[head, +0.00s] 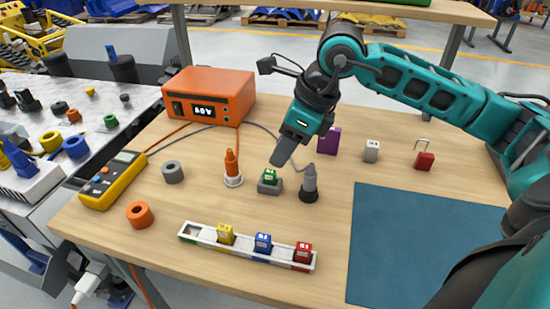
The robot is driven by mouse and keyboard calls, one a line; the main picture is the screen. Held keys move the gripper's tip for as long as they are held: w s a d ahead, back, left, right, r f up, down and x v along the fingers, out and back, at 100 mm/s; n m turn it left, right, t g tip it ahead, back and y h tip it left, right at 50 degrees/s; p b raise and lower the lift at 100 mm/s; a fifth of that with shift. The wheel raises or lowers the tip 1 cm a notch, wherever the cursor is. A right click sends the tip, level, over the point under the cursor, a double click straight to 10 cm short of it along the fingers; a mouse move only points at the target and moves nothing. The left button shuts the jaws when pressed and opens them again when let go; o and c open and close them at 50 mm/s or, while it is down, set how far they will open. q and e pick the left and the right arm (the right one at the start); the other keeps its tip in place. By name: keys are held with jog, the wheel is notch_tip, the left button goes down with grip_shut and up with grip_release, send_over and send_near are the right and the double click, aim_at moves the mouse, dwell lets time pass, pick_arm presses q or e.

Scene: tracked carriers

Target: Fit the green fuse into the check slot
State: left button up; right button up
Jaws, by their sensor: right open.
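The green fuse (269,175) is a small green block with a white label. It stands upright in or on a small dark grey block (264,188) in the middle of the table; I cannot tell how deep it sits. My right gripper (287,153) is open, just above and to the right of the fuse, apart from it and empty. A white fuse strip (206,237) lies in front, its left end slot empty. It holds a yellow fuse (225,234), a blue fuse (263,243) and a red fuse (303,253). My left gripper is not in view.
An orange soldering-type tip in a stand (232,168) and a grey one (309,183) flank the grey block closely. An orange power box (208,94), yellow meter (113,180), grey ring (173,172) and orange ring (140,214) stand left. The blue mat (425,245) is clear.

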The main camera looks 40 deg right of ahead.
jog(key=v, duration=0.6)
jog(key=shift+p, duration=0.3)
jog(key=shift+r, duration=0.15)
